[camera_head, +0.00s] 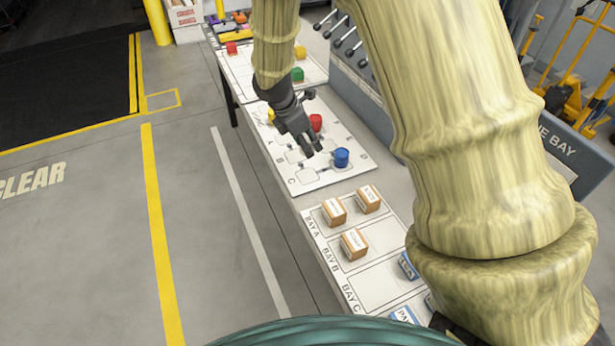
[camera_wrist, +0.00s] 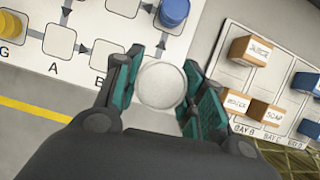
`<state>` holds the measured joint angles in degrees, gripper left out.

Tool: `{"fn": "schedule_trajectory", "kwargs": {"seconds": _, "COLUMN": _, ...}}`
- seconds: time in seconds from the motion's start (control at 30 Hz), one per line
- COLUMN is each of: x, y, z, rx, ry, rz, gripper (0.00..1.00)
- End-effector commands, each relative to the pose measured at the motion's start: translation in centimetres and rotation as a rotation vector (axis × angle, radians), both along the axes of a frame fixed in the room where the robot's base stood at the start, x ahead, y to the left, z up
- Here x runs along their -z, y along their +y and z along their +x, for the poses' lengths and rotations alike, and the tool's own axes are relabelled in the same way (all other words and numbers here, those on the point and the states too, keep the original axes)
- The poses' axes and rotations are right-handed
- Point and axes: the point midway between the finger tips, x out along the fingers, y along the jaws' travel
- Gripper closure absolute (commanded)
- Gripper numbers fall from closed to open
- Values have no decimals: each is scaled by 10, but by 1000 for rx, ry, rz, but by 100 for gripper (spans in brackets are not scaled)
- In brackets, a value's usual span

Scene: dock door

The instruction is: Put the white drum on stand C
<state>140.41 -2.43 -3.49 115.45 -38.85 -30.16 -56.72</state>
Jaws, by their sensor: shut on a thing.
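The white drum (camera_wrist: 162,85) is between my gripper's fingers in the wrist view, seen from above. My gripper (camera_wrist: 160,95) is shut on it. In the head view my gripper (camera_head: 308,148) points down over the white stand board (camera_head: 318,184), and I cannot make out the drum there. Stand C (camera_head: 307,175) is an outlined square at the board's near end, by the letter C. It looks empty, just below my fingertips in the picture. In the wrist view the drum hides the area around C. I cannot tell the drum's height above the board.
A blue drum (camera_head: 341,157) stands near stand C, a red drum (camera_head: 316,122) farther back. A yellow drum (camera_wrist: 10,25) stands at G. A bay board (camera_head: 380,278) with brown boxes (camera_head: 354,243) and blue boxes (camera_head: 407,265) lies nearer. Stands A (camera_wrist: 60,41) and B (camera_wrist: 106,54) are empty.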

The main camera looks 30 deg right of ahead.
Motion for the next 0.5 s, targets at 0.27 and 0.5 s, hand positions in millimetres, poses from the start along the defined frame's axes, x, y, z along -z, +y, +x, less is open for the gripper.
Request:
{"fn": "schedule_trajectory", "kwargs": {"seconds": 0.27, "x": 30, "y": -1, "z": 0, "rx": -19, "ry": 4, "rz": -1, "gripper": 85}}
{"fn": "schedule_trajectory", "kwargs": {"seconds": 0.5, "x": 53, "y": -1, "z": 0, "rx": -16, "ry": 2, "rz": 0, "gripper": 85}}
